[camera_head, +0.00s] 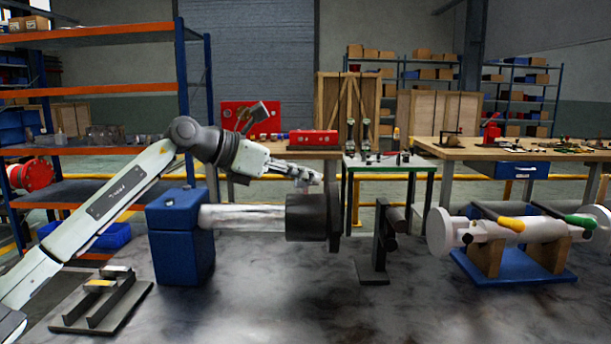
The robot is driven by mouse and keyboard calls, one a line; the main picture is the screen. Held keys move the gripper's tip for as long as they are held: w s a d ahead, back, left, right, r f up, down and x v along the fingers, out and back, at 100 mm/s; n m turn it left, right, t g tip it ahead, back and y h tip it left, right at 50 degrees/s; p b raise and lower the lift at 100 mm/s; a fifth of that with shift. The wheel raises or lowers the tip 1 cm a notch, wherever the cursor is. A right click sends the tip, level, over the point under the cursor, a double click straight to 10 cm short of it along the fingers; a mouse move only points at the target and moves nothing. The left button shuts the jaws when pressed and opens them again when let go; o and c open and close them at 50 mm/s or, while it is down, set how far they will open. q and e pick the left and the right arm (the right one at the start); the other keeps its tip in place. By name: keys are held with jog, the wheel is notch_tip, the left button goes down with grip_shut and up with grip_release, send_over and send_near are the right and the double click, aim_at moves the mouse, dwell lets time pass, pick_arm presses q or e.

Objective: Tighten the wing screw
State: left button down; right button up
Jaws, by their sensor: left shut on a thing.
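My left gripper (314,181) reaches in from the left over the blue block and points right, its fingertips just above the top of a dark cylinder (305,220). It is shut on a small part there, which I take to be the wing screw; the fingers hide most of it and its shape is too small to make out. The dark cylinder has a wide flange at its right end and joins a pale horizontal shaft (240,217) that comes out of a blue block (180,240). My right gripper is not in view.
A dark stand (375,250) is right of the flange. Further right, a white cylinder (485,232) with yellow and green handles rests on a blue base. A metal fixture (100,305) is at front left. The front middle of the dark table (300,305) is clear.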

pick_arm(q)
jog(key=m+g+h, duration=0.1)
jog(key=m+g, duration=0.1)
jog(key=shift+g, duration=0.3)
jog(key=shift+m+g+h, duration=0.3)
jog(key=shift+m+g, duration=1.3)
jog(key=shift+g, duration=0.1)
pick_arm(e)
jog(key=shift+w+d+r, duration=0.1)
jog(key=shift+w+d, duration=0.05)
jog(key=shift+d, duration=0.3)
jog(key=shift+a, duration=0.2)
pick_arm(q)
jog(key=c, duration=1.6)
grip_release()
jog(key=shift+c, duration=0.2)
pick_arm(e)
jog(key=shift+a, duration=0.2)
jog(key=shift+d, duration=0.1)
